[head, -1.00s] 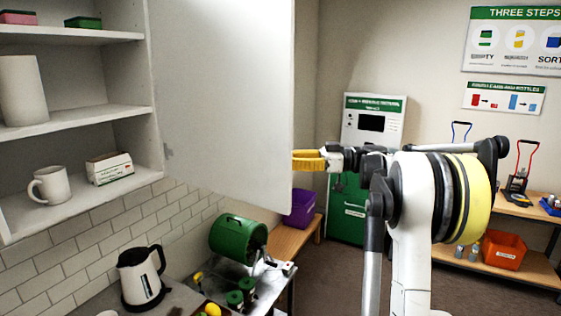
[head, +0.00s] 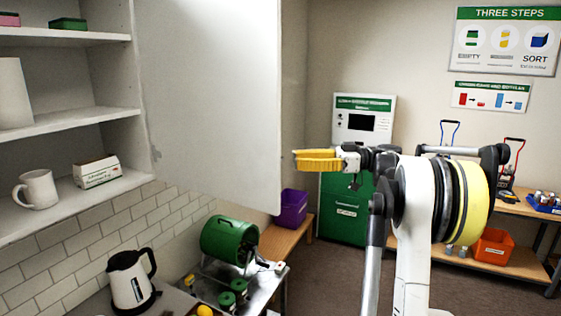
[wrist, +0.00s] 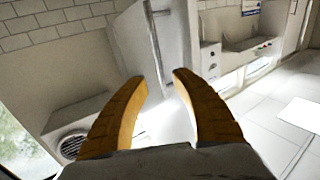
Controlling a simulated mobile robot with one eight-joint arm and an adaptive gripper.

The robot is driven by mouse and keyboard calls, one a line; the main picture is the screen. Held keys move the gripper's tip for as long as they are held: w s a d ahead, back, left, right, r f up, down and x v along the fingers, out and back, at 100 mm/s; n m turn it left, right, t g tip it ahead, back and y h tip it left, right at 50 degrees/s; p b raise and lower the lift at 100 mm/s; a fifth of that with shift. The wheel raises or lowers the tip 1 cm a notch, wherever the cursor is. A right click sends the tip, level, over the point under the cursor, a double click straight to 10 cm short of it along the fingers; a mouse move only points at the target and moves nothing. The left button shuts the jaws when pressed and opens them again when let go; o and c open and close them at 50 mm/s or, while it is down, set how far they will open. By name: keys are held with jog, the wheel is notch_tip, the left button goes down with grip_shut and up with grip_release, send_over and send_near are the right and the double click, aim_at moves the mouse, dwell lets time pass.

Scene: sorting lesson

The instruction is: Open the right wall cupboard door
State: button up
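The right wall cupboard door (head: 215,100) is a plain white panel that stands swung out from the open shelves in the head view, at a wide angle. Its inner face is toward the head camera, and its handle is hidden there. My gripper (head: 297,158) has yellow fingers and is just right of the door's free edge, with a small gap in the picture and nothing held. In the wrist view my gripper (wrist: 160,77) has its two fingers apart and empty. A pale panel with an upright bar (wrist: 155,42) shows beyond them; I cannot tell for sure that it is this door.
The cupboard shelves (head: 70,119) hold a mug (head: 37,190) and a small box (head: 97,171). Below are a kettle (head: 131,282) and a green drum (head: 229,240). A purple bin (head: 292,208) and a green machine (head: 345,208) stand behind.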

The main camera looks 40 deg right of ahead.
jog(key=v, duration=0.5)
dwell(0.5)
